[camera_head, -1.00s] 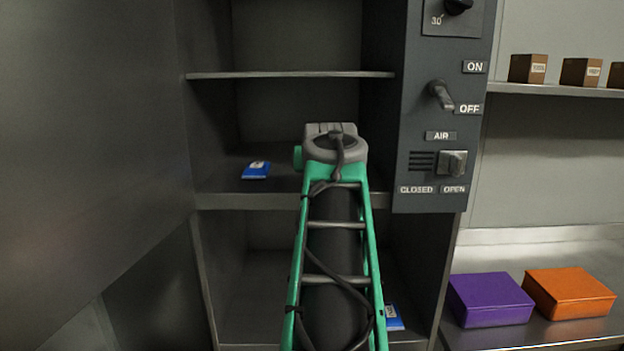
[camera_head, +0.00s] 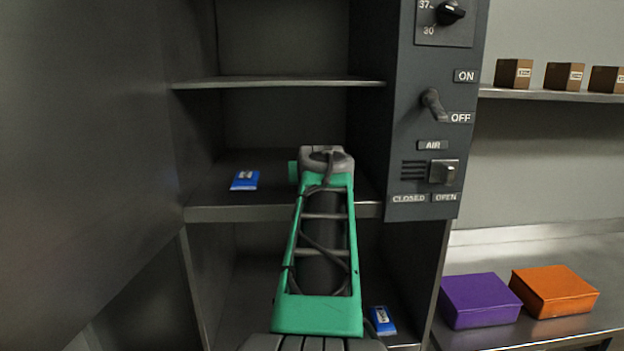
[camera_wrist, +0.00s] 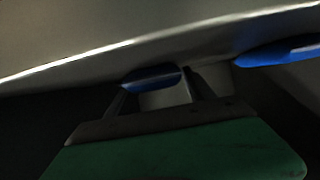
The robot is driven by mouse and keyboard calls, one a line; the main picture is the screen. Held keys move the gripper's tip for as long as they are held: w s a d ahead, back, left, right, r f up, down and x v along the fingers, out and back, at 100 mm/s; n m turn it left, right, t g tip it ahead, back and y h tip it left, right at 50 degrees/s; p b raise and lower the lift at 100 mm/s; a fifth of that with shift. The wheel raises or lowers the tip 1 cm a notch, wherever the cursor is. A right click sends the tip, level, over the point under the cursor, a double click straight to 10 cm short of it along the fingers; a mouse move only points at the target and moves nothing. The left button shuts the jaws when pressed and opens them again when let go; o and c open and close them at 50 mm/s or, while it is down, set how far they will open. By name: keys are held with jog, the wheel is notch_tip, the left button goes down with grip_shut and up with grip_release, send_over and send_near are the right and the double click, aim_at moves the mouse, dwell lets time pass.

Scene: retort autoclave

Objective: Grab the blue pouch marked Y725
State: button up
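A blue pouch (camera_head: 245,180) with a white label lies on the middle shelf of the open cabinet, left of my arm. Another blue pouch (camera_head: 382,320) with a white label lies lower right of my arm on the lower shelf. No label can be read. My gripper is hidden behind my green arm in the head view. In the wrist view, my gripper (camera_wrist: 156,88) has its fingers apart, with a blue item (camera_wrist: 151,77), likely a pouch, at the fingertips. Whether they press on it cannot be told. A second blue item (camera_wrist: 280,50) is to its right.
The middle shelf (camera_head: 270,212) and upper shelf (camera_head: 280,83) bound the space around my arm. A control panel (camera_head: 430,120) stands at right. A purple box (camera_head: 480,300) and an orange box (camera_head: 555,292) sit on the right counter. Small brown boxes (camera_head: 513,73) stand on the shelf above.

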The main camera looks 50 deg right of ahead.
jog(key=shift+s+r, duration=0.1)
jog(key=c, duration=1.1)
